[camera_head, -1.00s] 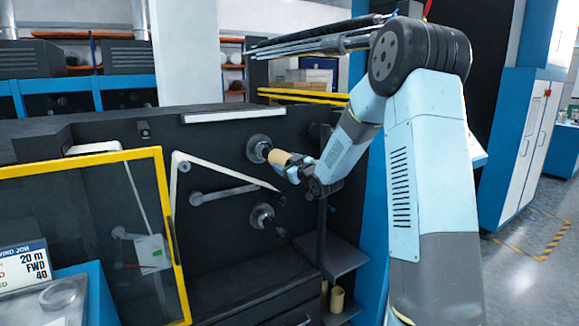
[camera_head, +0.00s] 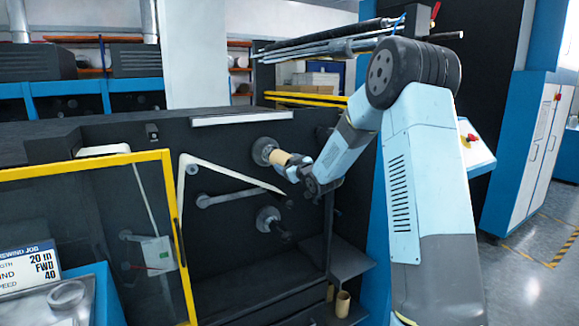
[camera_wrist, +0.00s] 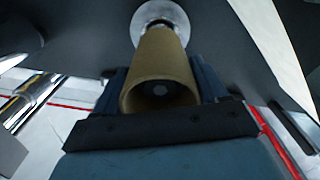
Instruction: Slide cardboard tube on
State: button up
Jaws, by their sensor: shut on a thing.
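The tan cardboard tube (camera_head: 279,157) lies level at the upper spindle (camera_head: 262,151) on the dark machine face. My gripper (camera_wrist: 161,95) is shut on the tube, with one finger on each side of it. In the wrist view the tube (camera_wrist: 160,60) has its open end towards me, and a grey round spindle end shows inside it. The tube is around the spindle. Its far end is by the pale round flange (camera_wrist: 160,14); whether they touch is hidden. The lower spindle (camera_head: 268,219) is bare.
Spare tubes (camera_head: 342,304) stand on a low shelf below right. A white web strip (camera_head: 235,174) runs across the machine face left of the spindles. A yellow-framed clear guard (camera_head: 177,235) stands at left. A dark post (camera_head: 327,215) is right of the spindles.

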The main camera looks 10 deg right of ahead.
jog(key=shift+x, duration=2.15)
jog(key=shift+w+a, duration=0.1)
jog(key=shift+w, duration=0.1)
jog(key=shift+r, duration=0.15)
jog(key=o, duration=1.1)
jog(key=shift+r, duration=0.1)
